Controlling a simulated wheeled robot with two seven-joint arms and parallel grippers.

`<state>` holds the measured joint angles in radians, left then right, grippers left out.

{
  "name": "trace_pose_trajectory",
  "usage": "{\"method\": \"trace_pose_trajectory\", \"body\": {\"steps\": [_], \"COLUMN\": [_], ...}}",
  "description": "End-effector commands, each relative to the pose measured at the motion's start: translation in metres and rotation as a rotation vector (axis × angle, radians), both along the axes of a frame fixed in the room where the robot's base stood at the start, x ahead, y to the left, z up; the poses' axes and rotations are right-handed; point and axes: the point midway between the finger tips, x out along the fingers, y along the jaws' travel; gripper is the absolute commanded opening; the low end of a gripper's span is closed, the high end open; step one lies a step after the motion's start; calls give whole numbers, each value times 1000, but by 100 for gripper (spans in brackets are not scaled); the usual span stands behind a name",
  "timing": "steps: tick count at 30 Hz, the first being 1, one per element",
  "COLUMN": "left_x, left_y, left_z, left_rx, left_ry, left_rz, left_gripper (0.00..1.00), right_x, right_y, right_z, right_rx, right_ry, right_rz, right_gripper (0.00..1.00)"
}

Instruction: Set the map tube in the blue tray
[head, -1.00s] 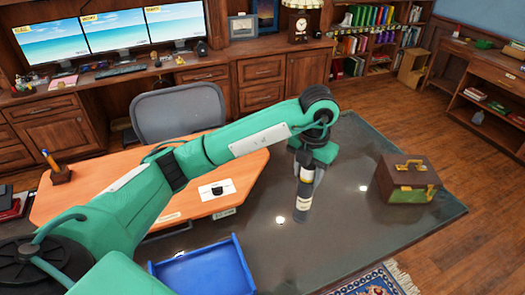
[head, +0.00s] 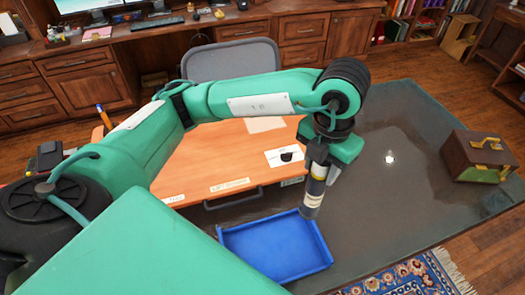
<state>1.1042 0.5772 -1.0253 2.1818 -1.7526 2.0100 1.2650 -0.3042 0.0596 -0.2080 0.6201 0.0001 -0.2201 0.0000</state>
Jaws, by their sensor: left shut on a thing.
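The map tube (head: 313,198) is a dark cylinder with a pale band and hangs roughly upright below my left gripper (head: 318,172). My left gripper is shut on its upper part. The tube's lower end overlaps the far right corner of the blue tray (head: 226,240) in the head view; I cannot tell whether it touches the tray. The blue tray is shallow, looks empty and lies on the dark glossy desk top. My right gripper is not in view.
A brown and green box (head: 478,158) with brass handles stands on the dark desk top (head: 400,205) at the right. An orange wood panel (head: 235,150) lies behind the tray. A grey chair (head: 230,60) stands beyond it. A patterned rug (head: 425,278) lies at the front right.

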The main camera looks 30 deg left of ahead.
Motion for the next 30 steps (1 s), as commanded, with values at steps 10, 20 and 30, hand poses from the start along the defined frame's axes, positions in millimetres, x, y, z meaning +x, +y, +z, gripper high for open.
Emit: {"method": "trace_pose_trajectory", "body": {"steps": [10, 20, 30], "left_x": [-2, -2, -2], "left_y": [0, -1, -1], "left_z": [-30, -83, -138], "left_rx": [-1, -2, -2], "left_ry": [6, 5, 5], "left_rz": [1, 0, 1], "left_gripper": [0, 0, 0], "right_x": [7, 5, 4], "right_y": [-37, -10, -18], "right_z": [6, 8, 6], "right_rx": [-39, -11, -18], "right_ry": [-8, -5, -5], "right_rz": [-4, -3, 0], "right_gripper": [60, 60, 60]}}
